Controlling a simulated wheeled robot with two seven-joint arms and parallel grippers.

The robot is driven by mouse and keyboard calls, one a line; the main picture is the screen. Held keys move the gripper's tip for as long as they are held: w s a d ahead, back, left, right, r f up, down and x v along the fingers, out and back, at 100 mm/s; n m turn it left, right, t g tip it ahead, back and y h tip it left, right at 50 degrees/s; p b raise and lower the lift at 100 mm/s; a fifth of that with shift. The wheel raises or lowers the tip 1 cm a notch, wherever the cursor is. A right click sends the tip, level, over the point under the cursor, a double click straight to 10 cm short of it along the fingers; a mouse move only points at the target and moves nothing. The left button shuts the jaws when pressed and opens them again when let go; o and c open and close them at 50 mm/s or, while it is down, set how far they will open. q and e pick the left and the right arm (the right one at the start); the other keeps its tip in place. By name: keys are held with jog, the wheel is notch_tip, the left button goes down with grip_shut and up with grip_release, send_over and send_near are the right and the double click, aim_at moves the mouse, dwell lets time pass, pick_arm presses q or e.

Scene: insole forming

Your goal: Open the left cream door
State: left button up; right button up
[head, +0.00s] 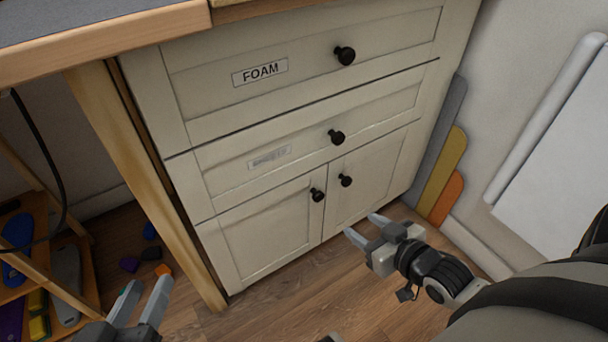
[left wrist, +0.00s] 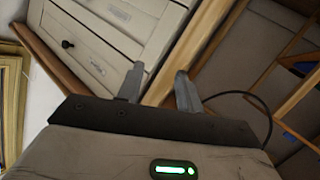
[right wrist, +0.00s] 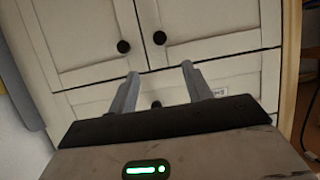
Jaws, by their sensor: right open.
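The left cream door (head: 262,238) is shut, at the lower left of the cream cabinet, with a black round knob (head: 317,195) near its upper right corner. The right cream door (head: 372,178) beside it is also shut, with its own knob (head: 346,180). My right gripper (head: 364,225) is open and empty, in front of and below the knobs, touching neither. The right wrist view is upside down, showing the left door's knob (right wrist: 160,38) beyond the fingertips. My left gripper (head: 146,290) is open and empty at the lower left, away from the door.
Above the doors are two shut drawers, the top one labelled FOAM (head: 260,72). A wooden table leg (head: 150,190) stands close to the cabinet's left side. Coloured boards (head: 440,175) lean at its right. The wooden floor (head: 300,285) before the doors is mostly clear.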

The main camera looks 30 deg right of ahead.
jog(key=b, duration=0.5)
send_near(320, 197)
jog(key=x, duration=0.3)
jog(key=b+x, duration=0.2)
jog(key=x, duration=0.3)
jog(key=shift+w+f, duration=0.1)
jog(key=shift+f, duration=0.1)
pick_arm(q)
notch_tip(320, 197, up, 6)
jog(key=w+m+t+h, duration=0.1)
jog(key=w+t+h, duration=0.1)
jog(key=t, duration=0.2)
jog(key=shift+w+d+f+h, duration=0.15)
jog(key=shift+w+f+h, duration=0.05)
jog(key=shift+w+h, duration=0.2)
pick_arm(e)
jog(key=shift+w, duration=0.4)
grip_shut()
pick_arm(q)
jog(key=shift+s+d+r, duration=0.1)
pick_arm(e)
jog(key=shift+s+a, duration=0.1)
